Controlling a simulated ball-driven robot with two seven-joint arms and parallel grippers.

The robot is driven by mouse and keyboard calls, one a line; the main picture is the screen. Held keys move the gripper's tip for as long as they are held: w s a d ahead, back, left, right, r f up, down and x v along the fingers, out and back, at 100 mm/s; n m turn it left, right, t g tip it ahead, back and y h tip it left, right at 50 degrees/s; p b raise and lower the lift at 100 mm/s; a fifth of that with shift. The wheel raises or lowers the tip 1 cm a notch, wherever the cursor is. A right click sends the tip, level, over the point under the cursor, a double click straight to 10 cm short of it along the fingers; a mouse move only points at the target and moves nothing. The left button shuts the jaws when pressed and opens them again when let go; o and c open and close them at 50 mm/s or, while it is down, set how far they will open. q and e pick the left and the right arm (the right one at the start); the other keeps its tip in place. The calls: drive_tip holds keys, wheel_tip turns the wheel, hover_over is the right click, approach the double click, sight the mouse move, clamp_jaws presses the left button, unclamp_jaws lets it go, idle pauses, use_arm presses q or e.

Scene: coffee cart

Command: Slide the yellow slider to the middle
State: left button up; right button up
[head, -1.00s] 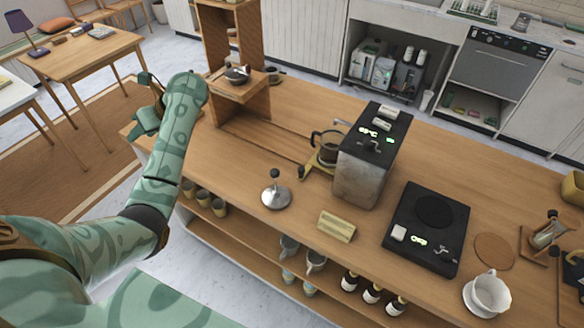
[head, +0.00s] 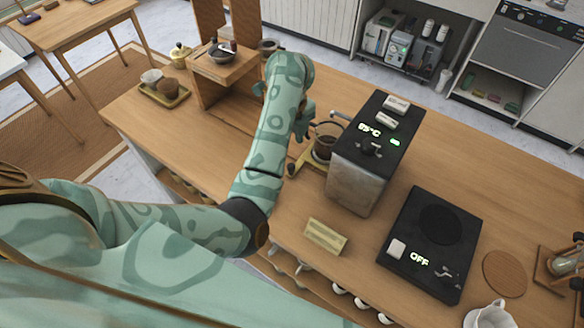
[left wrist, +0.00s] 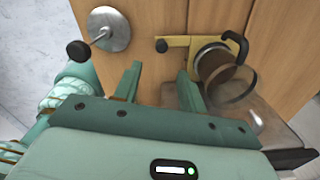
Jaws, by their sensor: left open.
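The yellow slider (head: 303,160) lies on the cart top beside the coffee machine, partly hidden by my left arm in the head view. In the left wrist view the slider (left wrist: 178,42) shows as a yellow plate with a black knob at its left end. A glass carafe with dark coffee (head: 325,143) appears to stand on its right part; the carafe (left wrist: 214,68) also shows in the left wrist view. My left gripper (left wrist: 160,68) is open and empty, its fingertips just short of the knob in the picture. My right gripper is not in view.
The coffee machine (head: 362,170) stands right of the slider. A round metal tamper-like piece (left wrist: 108,30) stands to the left in the left wrist view. A wooden stand (head: 226,68) is behind, a small sign (head: 325,236) in front, and a black scale (head: 430,243) at right.

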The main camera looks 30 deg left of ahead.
sight(291, 165)
use_arm(q)
wheel_tip(291, 165, down, 10)
drive_tip(key=b, duration=0.4)
drive_tip(key=shift+w, duration=0.15)
drive_tip(key=shift+w+f, duration=0.1)
drive_tip(key=shift+f, duration=0.55)
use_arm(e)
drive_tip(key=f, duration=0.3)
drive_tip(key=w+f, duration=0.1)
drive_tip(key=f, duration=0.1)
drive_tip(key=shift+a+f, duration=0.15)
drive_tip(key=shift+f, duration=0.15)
use_arm(q)
clamp_jaws()
